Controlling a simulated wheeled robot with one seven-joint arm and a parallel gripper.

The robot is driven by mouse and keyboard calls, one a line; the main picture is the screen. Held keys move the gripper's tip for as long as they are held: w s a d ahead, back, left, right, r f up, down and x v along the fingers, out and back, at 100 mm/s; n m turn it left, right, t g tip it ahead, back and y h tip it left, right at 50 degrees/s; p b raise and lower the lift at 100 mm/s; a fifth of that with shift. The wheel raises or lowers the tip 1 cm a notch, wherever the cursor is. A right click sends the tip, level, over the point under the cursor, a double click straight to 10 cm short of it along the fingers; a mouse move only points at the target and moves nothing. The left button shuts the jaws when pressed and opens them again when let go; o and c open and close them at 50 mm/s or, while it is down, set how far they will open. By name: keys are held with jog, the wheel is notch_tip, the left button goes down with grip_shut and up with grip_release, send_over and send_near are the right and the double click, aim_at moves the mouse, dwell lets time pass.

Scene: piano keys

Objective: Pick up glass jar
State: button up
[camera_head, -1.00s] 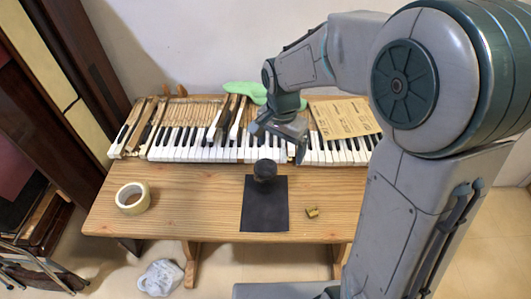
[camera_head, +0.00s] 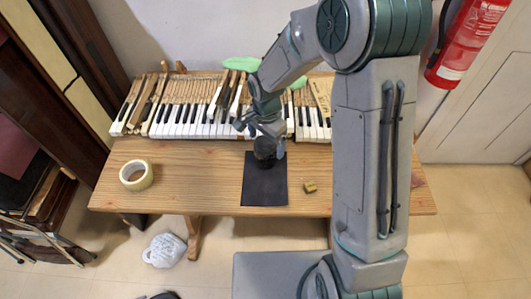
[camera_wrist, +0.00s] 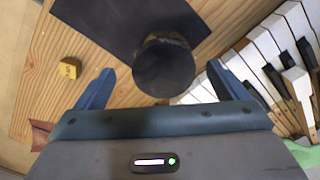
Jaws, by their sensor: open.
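A dark, round-topped jar (camera_head: 265,149) stands upright on a black mat (camera_head: 264,188) near the middle of the wooden table. In the wrist view the jar (camera_wrist: 163,66) shows as a dark cylinder with a flat round top. My gripper (camera_head: 262,132) is just above and behind the jar in the head view and partly covers it. In the wrist view my gripper (camera_wrist: 168,88) has its two blue fingers apart, and the jar lies between and just beyond their tips. Nothing is held.
Piano keys (camera_head: 190,122) lie along the back of the table, with green cloth behind. A tape roll (camera_head: 136,175) sits on the left of the table (camera_head: 190,180). A small brass-coloured block (camera_head: 310,187) lies right of the mat.

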jog(key=shift+w+a+f+p, duration=0.15)
jog(key=shift+f+p, duration=0.35)
jog(key=shift+f, duration=1.85)
jog(key=c, duration=1.3)
